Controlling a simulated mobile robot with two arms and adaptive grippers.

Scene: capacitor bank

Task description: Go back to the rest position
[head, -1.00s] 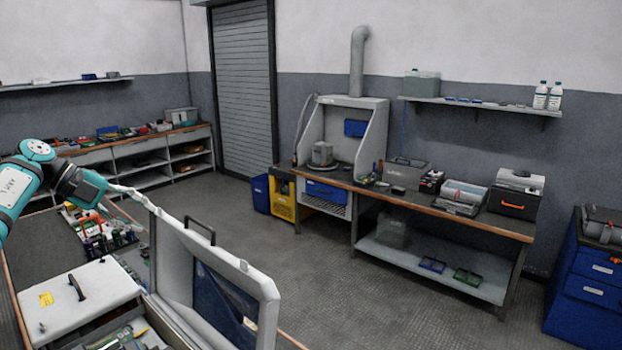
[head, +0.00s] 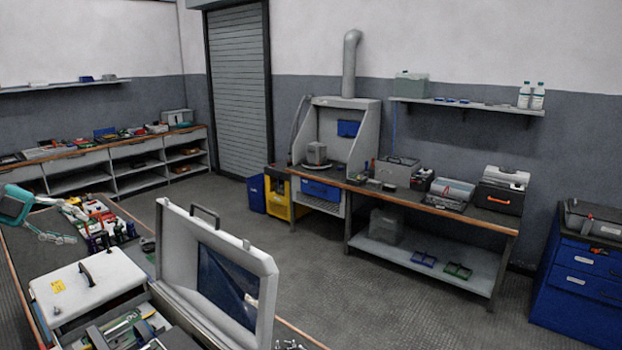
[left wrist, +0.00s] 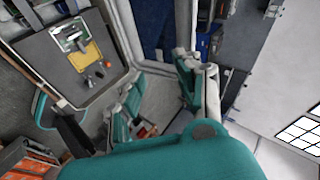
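My left gripper (head: 58,237) is at the left edge of the head view, over the near workbench (head: 30,260), with little of its arm showing. Its fingers are spread apart with nothing between them. In the left wrist view the teal and grey fingers (left wrist: 157,95) stand apart and empty, with the teal gripper body below them. My right gripper is in neither view.
A grey case stands on the near bench, its raised lid (head: 180,240) upright. A white panel with a black handle (head: 85,274) is left of it. Small parts (head: 100,225) lie behind. Open floor (head: 400,310) separates this from the far bench (head: 420,200).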

